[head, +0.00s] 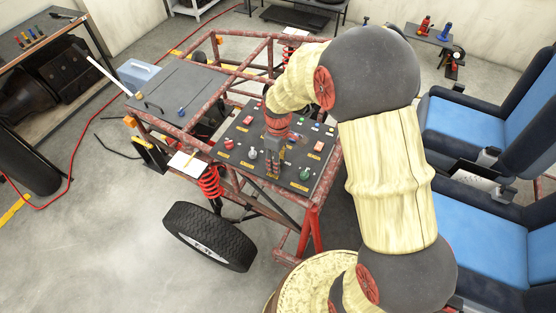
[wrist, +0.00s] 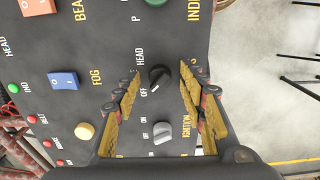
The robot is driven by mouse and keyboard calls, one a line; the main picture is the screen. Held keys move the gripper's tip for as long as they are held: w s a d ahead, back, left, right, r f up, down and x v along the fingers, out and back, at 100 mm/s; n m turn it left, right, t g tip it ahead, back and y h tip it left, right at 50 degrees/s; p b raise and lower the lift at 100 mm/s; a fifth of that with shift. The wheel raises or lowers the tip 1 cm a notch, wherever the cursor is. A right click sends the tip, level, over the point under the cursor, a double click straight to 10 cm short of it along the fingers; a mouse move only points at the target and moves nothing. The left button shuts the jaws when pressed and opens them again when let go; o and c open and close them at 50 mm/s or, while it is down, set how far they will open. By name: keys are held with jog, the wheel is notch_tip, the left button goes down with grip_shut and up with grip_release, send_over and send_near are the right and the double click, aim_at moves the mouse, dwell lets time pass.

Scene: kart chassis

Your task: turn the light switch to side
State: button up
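The light switch is a black rotary knob (wrist: 158,77) on the dark control panel (wrist: 115,50), with the words HEAD and OFF beside it in the wrist view. Its white pointer mark shows toward the OFF side. My gripper (wrist: 161,73) is open, with one yellow-padded finger on each side of the knob and a gap to it on both sides. The fingers hide part of the lettering, including the side label. In the head view my gripper (head: 272,170) points down over the panel (head: 240,135), and I cannot make out the knob there.
A grey ignition knob (wrist: 163,133) sits close to the light switch, between the fingers nearer the palm. Blue rocker (wrist: 63,80), orange rocker (wrist: 37,6) and cream knob (wrist: 85,131) are to the left. Red frame tubes (head: 313,215) surround the panel. Blue seats (head: 475,135) stand at right.

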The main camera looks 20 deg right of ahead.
jog(key=shift+c, duration=1.2)
jog(key=c, duration=0.7)
grip_shut()
jog(key=shift+m, duration=0.3)
jog(key=m, duration=0.4)
jog(key=shift+m+b, duration=0.3)
jog(key=shift+m, duration=1.7)
jog(key=o, duration=1)
grip_release()
jog(key=shift+c, duration=0.2)
